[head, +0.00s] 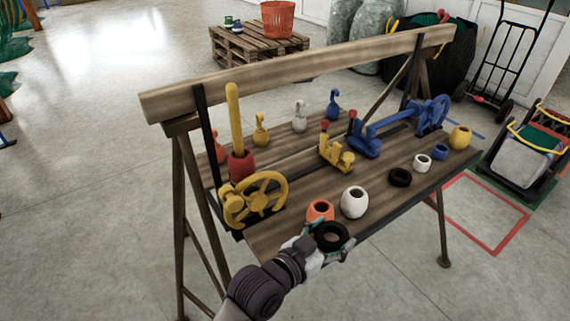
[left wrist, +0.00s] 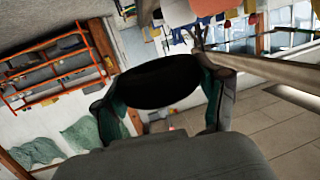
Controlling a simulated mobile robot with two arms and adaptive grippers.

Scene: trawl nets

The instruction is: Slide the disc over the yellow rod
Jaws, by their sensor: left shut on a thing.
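The yellow rod (head: 234,117) stands upright at the left end of the wooden bench, with a red ring-like piece (head: 242,166) around its base. My left gripper (head: 332,240) is at the bench's front edge, shut on a black disc (head: 317,236) with a hole in it. The disc, apart from the rod, is to the right and in front of it. In the left wrist view the black disc (left wrist: 153,83) sits between the fingers, dark and seen nearly edge-on. A second black disc (head: 400,177) lies flat on the bench to the right. My right gripper is not in view.
A yellow handwheel (head: 255,199) stands just in front of the rod. Orange (head: 320,210) and white (head: 354,202) hollow pieces sit beside my gripper. A yellow clamp (head: 336,153) and a blue handwheel (head: 433,115) are farther back. A wooden beam (head: 300,74) spans the bench's rear.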

